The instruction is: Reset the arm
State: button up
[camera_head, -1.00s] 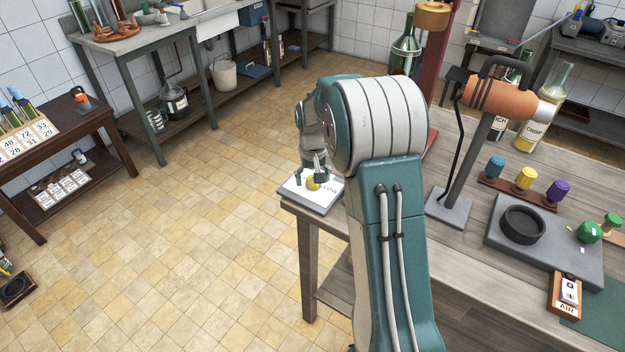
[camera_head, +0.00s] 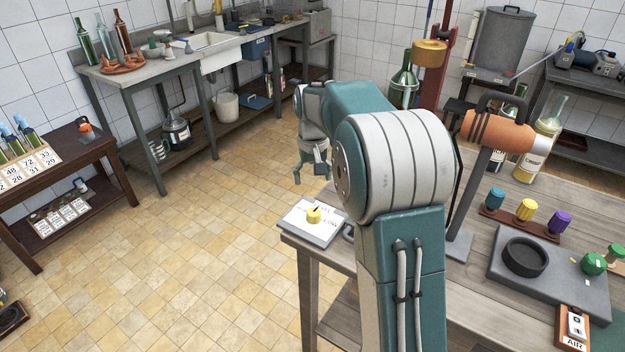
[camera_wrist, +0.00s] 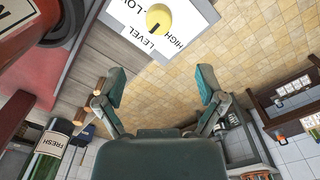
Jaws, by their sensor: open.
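My gripper (camera_head: 311,172) is open and empty, raised above and beyond the far left corner of the wooden workbench (camera_head: 420,318). Its two spread fingers (camera_wrist: 160,92) also show in the wrist view, with nothing between them. A yellow knob (camera_head: 314,214) stands on a white panel (camera_head: 296,222) at the bench corner, apart from the gripper. In the wrist view the knob (camera_wrist: 158,19) has a dark pointer mark, and the panel carries the words LEVEL, LOW and HIGH. My arm hides part of the bench.
An orange-headed tool on a stand (camera_head: 497,130) rises from the bench close to my arm. Blue, yellow and purple knobs (camera_head: 527,210) and a grey plate with a black ring (camera_head: 480,262) lie to the right. The tiled floor (camera_head: 215,260) on the left is clear.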

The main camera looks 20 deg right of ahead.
jog(key=s+a+r+n+t, duration=0.1)
jog(key=s+a+r, duration=0.2)
jog(key=s+r, duration=0.3)
jog(key=s+a+r+t, duration=0.2)
jog(key=s+a+r, duration=0.15)
jog(key=s, duration=0.45)
jog(key=s+a+f+t, duration=0.1)
jog(key=s+a, duration=0.1)
jog(key=s, duration=0.5)
jog(key=s+a+f+n+t, duration=0.1)
jog(key=s+a, duration=0.1)
jog(key=s, duration=0.6)
jog(key=shift+a+f+t, duration=0.15)
jog(key=shift+f+t, duration=0.1)
jog(key=shift+t, duration=0.05)
